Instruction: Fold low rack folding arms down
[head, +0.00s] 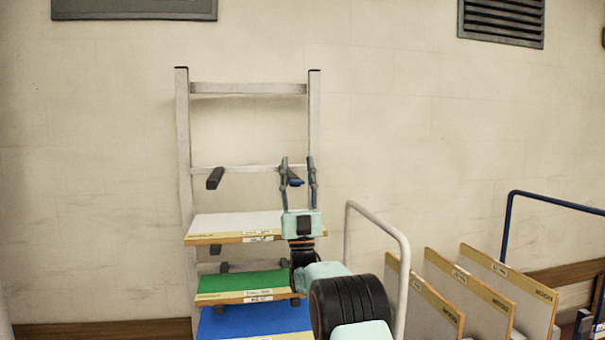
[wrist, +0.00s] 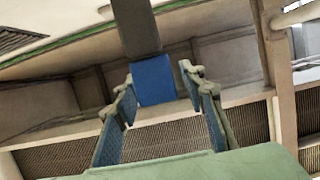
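The low rack (head: 183,125) is a pale metal frame against the wall. A second folding arm (head: 294,180) with a blue end sits at the right, partly hidden by my gripper (head: 298,165). In the wrist view this arm's dark bar (wrist: 136,28) ends in a blue tip (wrist: 153,80), which appears between the fingertips of my gripper (wrist: 157,75). The fingers are spread, with small gaps beside the tip, so no firm hold shows.
White (head: 235,222), green (head: 240,283) and blue (head: 255,322) boards lie on lower levels of the rack. A white rail (head: 383,224) and several upright boards (head: 470,290) stand to the right. The wall area left of the rack is clear.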

